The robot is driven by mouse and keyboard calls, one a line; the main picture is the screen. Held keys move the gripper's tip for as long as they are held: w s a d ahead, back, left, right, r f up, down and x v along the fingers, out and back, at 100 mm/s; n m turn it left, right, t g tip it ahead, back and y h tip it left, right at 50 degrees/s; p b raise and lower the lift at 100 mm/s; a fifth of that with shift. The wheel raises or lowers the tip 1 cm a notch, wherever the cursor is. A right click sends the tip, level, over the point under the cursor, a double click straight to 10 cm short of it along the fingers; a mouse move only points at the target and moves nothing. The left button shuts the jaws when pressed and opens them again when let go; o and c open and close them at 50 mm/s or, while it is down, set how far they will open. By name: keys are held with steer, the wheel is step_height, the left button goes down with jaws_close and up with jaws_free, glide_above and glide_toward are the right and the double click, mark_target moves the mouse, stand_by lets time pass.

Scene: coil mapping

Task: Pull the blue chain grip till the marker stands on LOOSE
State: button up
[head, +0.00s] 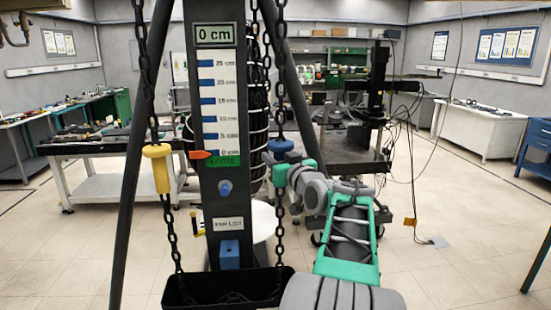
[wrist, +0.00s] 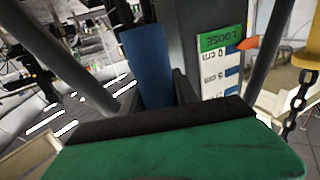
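The blue chain grip (head: 281,146) hangs on the right chain, beside the dark post. In the wrist view the blue grip (wrist: 148,68) stands upright between my dark fingers, which look closed against its sides. My gripper (head: 283,163) is at the grip's level, its green and grey wrist reaching in from the lower right. The orange marker (head: 200,154) points right at the top edge of the green LOOSE band (head: 221,161), by the 0 cm line. It also shows beside LOOSE, upside down, in the wrist view (wrist: 248,43). The plate above reads 0 cm.
A yellow grip (head: 157,168) hangs on the left chain. A black bin (head: 217,292) sits below the chains. Dark tripod legs (head: 142,130) flank the post closely. Workbenches line the walls, and open floor (head: 460,235) lies to the right.

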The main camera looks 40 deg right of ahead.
jaws_close()
stand_by(1.0)
